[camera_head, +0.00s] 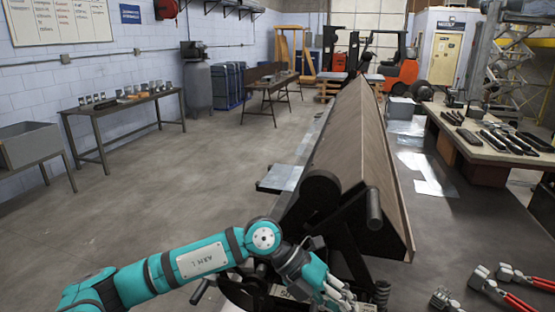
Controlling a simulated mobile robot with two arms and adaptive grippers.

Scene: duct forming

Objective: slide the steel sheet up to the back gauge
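A long brown bending brake (350,135) runs away from me down the middle of the head view. A flat pale-grey metal sheet (281,178) sticks out from its left side; the rest of it is hidden behind the brake. I cannot tell whether this is the steel sheet or part of the machine. I cannot make out a back gauge. My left gripper (338,291) is low in front of the brake's near end, by the bottom edge. Its fingers are small and partly overlapping, so I cannot tell whether they are open. My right gripper is out of view.
Shiny sheet pieces (427,172) lie on the dark surface right of the brake. Red-handled pliers (503,287) lie at the lower right. A bench (487,150) with dark bars stands further right. The floor (165,215) on the left is clear.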

